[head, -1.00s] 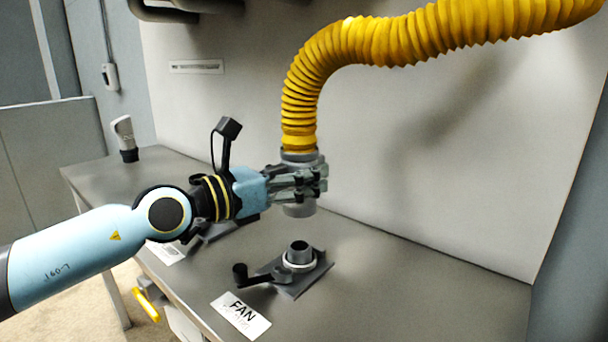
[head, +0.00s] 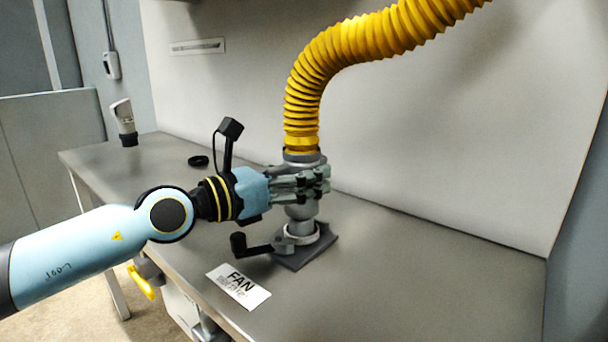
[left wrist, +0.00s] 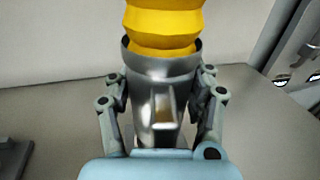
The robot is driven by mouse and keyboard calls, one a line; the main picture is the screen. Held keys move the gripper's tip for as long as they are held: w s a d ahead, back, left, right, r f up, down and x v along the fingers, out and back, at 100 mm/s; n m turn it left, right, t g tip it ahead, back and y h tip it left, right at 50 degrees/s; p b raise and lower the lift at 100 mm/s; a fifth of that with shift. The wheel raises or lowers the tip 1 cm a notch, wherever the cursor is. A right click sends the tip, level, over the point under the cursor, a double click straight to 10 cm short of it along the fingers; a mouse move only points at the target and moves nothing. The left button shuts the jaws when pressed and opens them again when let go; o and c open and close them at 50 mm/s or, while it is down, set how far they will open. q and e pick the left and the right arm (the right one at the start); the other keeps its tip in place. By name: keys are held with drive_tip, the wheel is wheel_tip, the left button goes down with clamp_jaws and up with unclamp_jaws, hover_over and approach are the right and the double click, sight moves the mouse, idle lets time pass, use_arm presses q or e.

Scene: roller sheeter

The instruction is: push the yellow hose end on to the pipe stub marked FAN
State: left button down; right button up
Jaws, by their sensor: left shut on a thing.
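The yellow hose (head: 322,66) hangs down from the upper right and ends in a grey metal cuff (head: 302,211). My left gripper (head: 318,184) is shut around this cuff and holds it upright. The left wrist view shows the cuff (left wrist: 160,85) between both fingers, with the yellow hose (left wrist: 162,22) above it. The pipe stub (head: 301,229) stands on a dark square plate with a white ring and a black lever, behind the FAN label (head: 239,286). The cuff is directly above the stub, and its lower rim appears to meet the stub's top. Whether it is over the stub I cannot tell.
The grey bench top (head: 420,275) is clear to the right of the stub. A black ring (head: 198,161) and a grey-white device (head: 123,122) are at the back left. A yellow handle (head: 141,283) hangs under the front edge. A wall rises behind.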

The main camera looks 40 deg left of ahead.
use_arm(q)
drive_tip(key=shift+f, duration=0.1)
idle(0.5)
drive_tip(key=shift+f, duration=0.15)
drive_tip(key=shift+f+b, duration=0.55)
idle(0.4)
drive_tip(key=shift+f, duration=0.1)
